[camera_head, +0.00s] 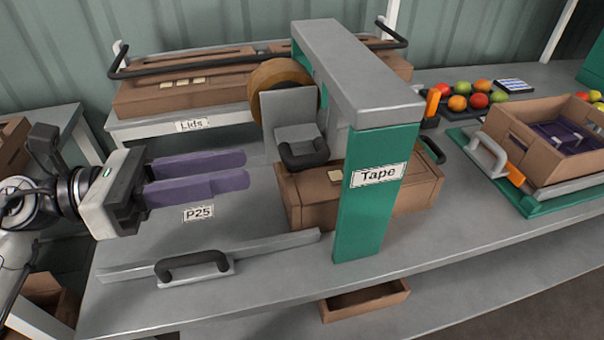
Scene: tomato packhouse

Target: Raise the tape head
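The tape head is a grey block (290,112) with a black handle (303,155) at its lower front and a brown tape roll (268,77) behind it. It sits under the grey beam of a gantry whose green post (362,215) is labelled "Tape". A closed cardboard box (417,190) stands under the gantry, its top close below the handle; I cannot tell whether they touch. My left gripper (248,169) is left of the tape head, its purple fingers pointing right toward it. The fingers are apart and empty, not touching the handle. My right gripper is not in view.
A grey rail (280,243) with a black handle (192,264) lies along the bench's front. Lids (165,95) are stacked behind a black bar (240,57). At right are loose tomatoes (458,103) and an open box (520,135) on a green stand. The P25 bench area is mostly clear.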

